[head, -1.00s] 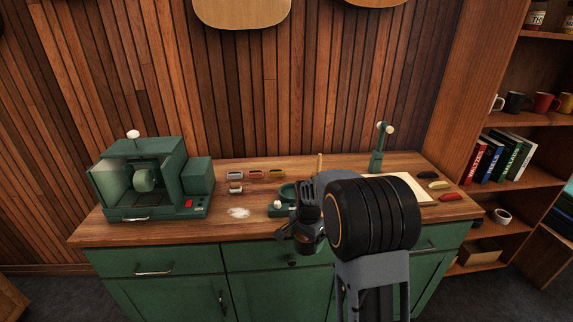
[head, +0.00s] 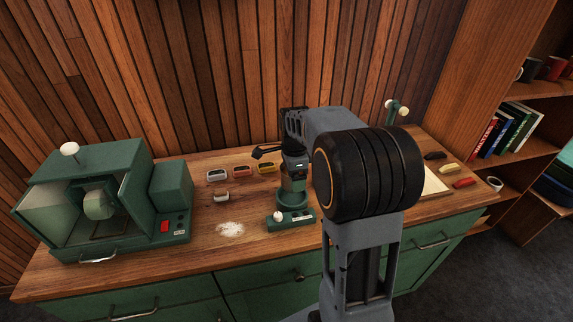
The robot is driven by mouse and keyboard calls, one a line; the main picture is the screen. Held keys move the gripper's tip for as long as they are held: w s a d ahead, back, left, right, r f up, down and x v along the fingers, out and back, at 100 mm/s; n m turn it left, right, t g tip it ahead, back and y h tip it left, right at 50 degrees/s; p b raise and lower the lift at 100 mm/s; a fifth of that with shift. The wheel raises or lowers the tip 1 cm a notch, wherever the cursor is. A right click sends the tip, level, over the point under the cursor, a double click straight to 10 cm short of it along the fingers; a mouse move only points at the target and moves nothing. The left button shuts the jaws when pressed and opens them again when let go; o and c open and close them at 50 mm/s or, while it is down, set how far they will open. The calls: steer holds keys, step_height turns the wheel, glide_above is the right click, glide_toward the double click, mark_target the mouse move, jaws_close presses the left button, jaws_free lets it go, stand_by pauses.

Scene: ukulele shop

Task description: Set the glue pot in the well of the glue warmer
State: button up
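The green glue warmer (head: 294,217) stands on the wooden counter in the middle of the head view, with a round well, a white knob and a small base. My gripper (head: 293,170) points down right above the well. The fingertips are small and partly hidden.
A large green machine (head: 108,200) stands at the left. Several small coloured tins (head: 241,171) lie behind a white powder patch (head: 230,229). A green lamp-like stand (head: 392,122), a pale board (head: 435,184) and coloured pieces (head: 449,169) are at the right, partly behind my arm.

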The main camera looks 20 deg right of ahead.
steer(key=shift+w+r, duration=0.1)
steer(key=shift+w, duration=0.15)
steer(key=shift+a+r+p, duration=0.1)
steer(key=shift+r+p, duration=0.05)
steer(key=shift+p, duration=1)
steer(key=shift+f+b, duration=2.6)
steer(key=shift+f, duration=0.85)
steer(key=o, duration=0.9)
steer(key=shift+r+p, duration=2.85)
steer(key=shift+r, duration=0.7)
